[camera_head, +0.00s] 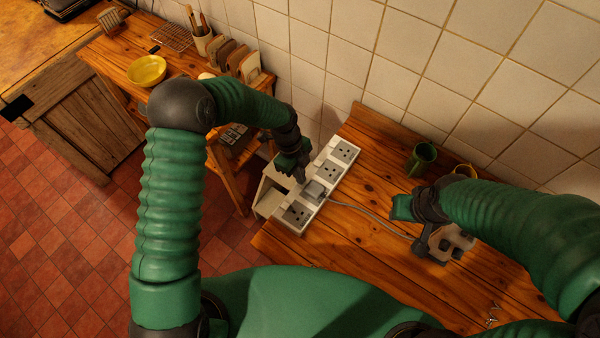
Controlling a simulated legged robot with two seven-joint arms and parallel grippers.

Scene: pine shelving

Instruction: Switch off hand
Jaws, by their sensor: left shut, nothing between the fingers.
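A white power strip (299,217) with several sockets lies at the left end of the wooden counter. A grey plug (314,190) sits in one socket, and a grey cable (368,222) runs from it to the right. My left gripper (301,180) is shut and empty, pointing down at the strip's left edge near the plug. It covers part of that edge; I cannot tell if it touches. My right gripper (422,247) hangs over the counter beside a small pale object (460,238). Its fingers are too small and dark to read.
A wooden shelf with a yellow bowl (147,71) and a toast rack (240,62) stands at left. The counter (370,185) between strip and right gripper is mostly free.

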